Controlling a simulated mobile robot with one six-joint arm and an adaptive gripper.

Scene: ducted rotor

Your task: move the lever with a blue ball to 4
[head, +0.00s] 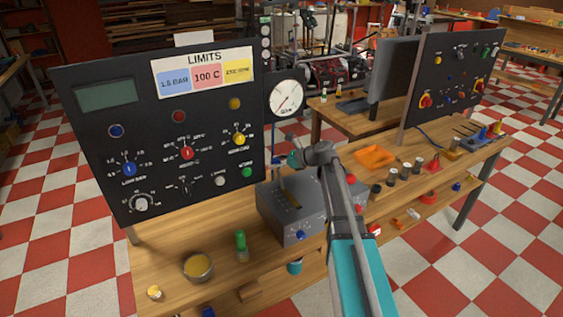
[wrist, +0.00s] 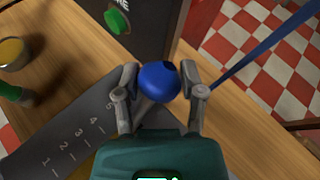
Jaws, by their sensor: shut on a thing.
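The blue ball (wrist: 158,80) of the lever sits between the two fingers of my gripper (wrist: 160,82) in the wrist view, and the gripper is shut on it. A short grey piece of the lever's stem shows below the ball. The grey lever box (head: 290,212) stands on the bench in the head view. Its scale (wrist: 78,133), numbered 1 to 5, runs up to the right in the wrist view. The ball appears near the 5 end, but my gripper hides the stem's foot, so the exact mark cannot be told. My gripper (head: 294,158) is above the box's far end.
A black panel (head: 160,130) with knobs and a round gauge (head: 286,96) stand close behind and left of the box. A green-topped item (head: 241,244) and a yellow-filled jar (head: 198,266) stand left of it. An orange tray (head: 374,157) lies to the right.

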